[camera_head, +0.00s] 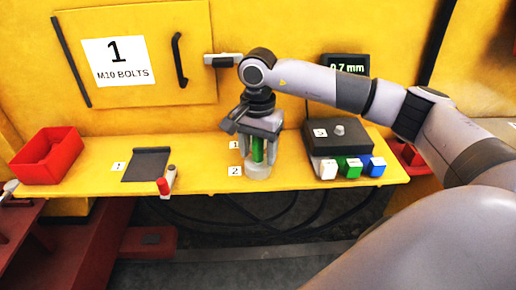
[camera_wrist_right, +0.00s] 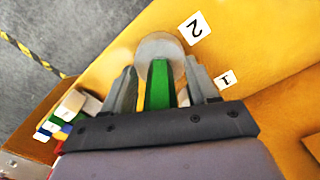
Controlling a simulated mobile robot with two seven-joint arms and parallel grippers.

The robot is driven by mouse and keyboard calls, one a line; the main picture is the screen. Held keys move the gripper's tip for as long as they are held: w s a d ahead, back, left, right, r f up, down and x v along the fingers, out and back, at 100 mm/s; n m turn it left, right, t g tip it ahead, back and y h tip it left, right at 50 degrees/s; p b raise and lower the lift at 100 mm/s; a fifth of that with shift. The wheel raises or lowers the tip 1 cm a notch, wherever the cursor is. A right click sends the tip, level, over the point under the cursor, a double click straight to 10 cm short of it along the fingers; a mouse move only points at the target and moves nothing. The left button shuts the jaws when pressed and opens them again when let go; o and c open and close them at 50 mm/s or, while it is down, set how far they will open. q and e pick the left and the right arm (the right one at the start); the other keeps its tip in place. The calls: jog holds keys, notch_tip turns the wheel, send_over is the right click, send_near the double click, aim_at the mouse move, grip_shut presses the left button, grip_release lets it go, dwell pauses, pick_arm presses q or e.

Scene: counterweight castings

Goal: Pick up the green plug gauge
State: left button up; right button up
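The green plug gauge (camera_head: 257,150) stands upright at a light grey round base (camera_head: 258,172) on the yellow shelf, beside the label 2. My right gripper (camera_head: 262,156) points down over it, one finger on each side. In the right wrist view the green gauge (camera_wrist_right: 159,84) lies between the two grey fingers of the right gripper (camera_wrist_right: 161,78). A gap shows on both sides, so the gripper is open around it. The gauge's upper end is hidden by the gripper body. My left gripper is not in view.
A black box (camera_head: 339,138) with white, green (camera_head: 351,168) and blue blocks at its front stands right of the gripper. A dark mat (camera_head: 148,164), a red-topped item (camera_head: 165,184) and a red bin (camera_head: 47,157) are to the left. A display (camera_head: 346,66) hangs behind.

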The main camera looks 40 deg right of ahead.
jog(key=c, duration=1)
jog(key=shift+r, duration=0.15)
